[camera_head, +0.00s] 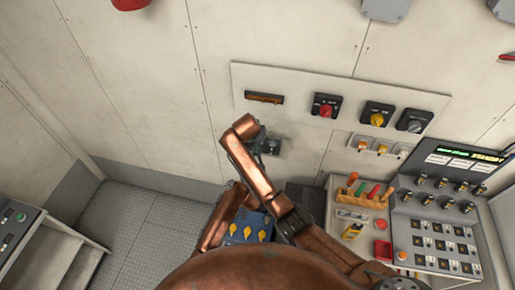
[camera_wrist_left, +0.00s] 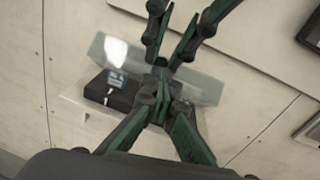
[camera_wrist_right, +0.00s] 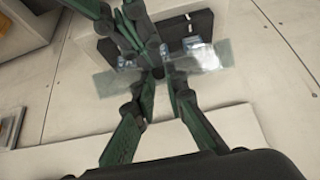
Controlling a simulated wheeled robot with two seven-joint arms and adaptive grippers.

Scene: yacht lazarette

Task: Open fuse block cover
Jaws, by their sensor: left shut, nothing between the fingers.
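The fuse block (camera_head: 272,146) is a small dark unit on a pale plate on the wall, partly hidden by my arm in the head view. In the left wrist view it is a black block (camera_wrist_left: 112,90). Its clear cover (camera_wrist_left: 205,88) slants across beside it; how far open it stands is unclear. My left gripper (camera_wrist_left: 163,84) is shut and empty, its tips in front of the cover; contact is unclear. In the right wrist view, my right gripper (camera_wrist_right: 157,72) is at the clear cover (camera_wrist_right: 208,60), fingers close together; whether they grip it is unclear.
A wall panel above carries a red rotary switch (camera_head: 325,106) and a yellow one (camera_head: 377,114). A tool holder (camera_head: 362,195) and a grey control console (camera_head: 435,228) stand at the right. A blue box with yellow parts (camera_head: 247,228) sits below. The floor at left is clear.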

